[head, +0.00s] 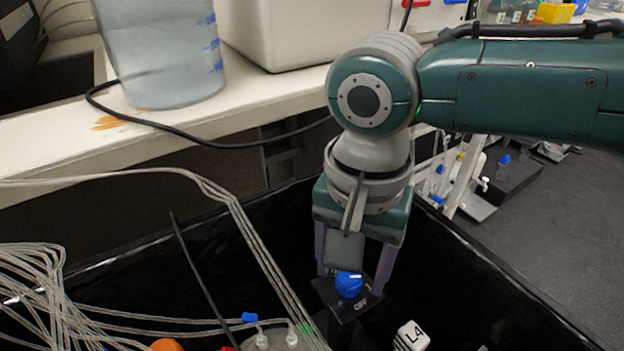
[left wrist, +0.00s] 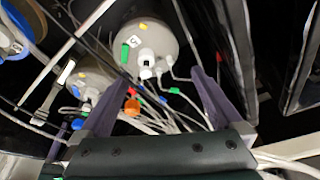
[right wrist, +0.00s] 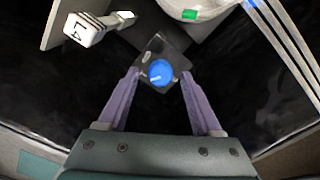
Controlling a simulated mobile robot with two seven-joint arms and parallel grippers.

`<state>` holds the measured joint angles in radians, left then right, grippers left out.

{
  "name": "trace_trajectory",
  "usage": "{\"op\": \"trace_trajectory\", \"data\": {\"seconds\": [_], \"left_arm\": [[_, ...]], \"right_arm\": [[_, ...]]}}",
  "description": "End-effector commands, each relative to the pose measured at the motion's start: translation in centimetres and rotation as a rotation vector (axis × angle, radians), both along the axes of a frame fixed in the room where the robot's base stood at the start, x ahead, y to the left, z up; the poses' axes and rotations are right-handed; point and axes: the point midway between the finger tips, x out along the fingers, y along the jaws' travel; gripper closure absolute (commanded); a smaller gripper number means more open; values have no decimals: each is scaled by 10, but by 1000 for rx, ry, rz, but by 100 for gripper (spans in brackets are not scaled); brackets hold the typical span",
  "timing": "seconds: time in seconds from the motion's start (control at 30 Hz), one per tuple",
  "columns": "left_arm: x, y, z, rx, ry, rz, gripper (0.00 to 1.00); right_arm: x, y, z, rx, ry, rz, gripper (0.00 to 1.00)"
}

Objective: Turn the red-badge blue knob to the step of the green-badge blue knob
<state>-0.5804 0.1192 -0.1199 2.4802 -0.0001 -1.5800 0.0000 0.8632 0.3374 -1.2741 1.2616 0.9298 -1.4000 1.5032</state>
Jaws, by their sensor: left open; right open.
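A blue knob (head: 349,284) with a white pointer line sits on a small black plate (head: 364,305), with "OFF" lettering beside it. My right gripper (head: 352,279) points down over this knob with one finger on each side. In the right wrist view the knob (right wrist: 160,73) lies between the tips of the open fingers (right wrist: 160,78), with gaps on both sides. I see no red or green badge on its plate, so I cannot tell which knob it is. No second such knob is clear. My left gripper (left wrist: 152,90) is open and empty in the left wrist view.
A white block marked L4 (head: 411,336) stands right of the knob. Round vessels (left wrist: 152,48) with coloured tags and tubes lie before my left gripper. Clear tubing crosses the black tub at left. A pale shelf (head: 190,125) with a bucket (head: 163,50) lies behind.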

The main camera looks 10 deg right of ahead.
Motion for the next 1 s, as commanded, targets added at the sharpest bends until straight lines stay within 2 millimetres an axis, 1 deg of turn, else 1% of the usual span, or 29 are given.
{"op": "trace_trajectory", "data": {"seconds": [0.03,0.1,0.33,0.9,1.0], "left_arm": [[0,-1,-2,-2,0,1,0],[0,-1,-2,-4,0,3,0],[0,-1,-2,-5,0,3,0],[0,1,-2,4,-1,-3,0],[0,1,-2,5,-1,-4,0]], "right_arm": [[0,0,-4,-1,1,1,34],[0,0,-5,0,0,1,34],[0,0,-5,0,0,1,35],[0,0,-5,0,0,1,99],[0,0,-5,0,0,1,100]]}}
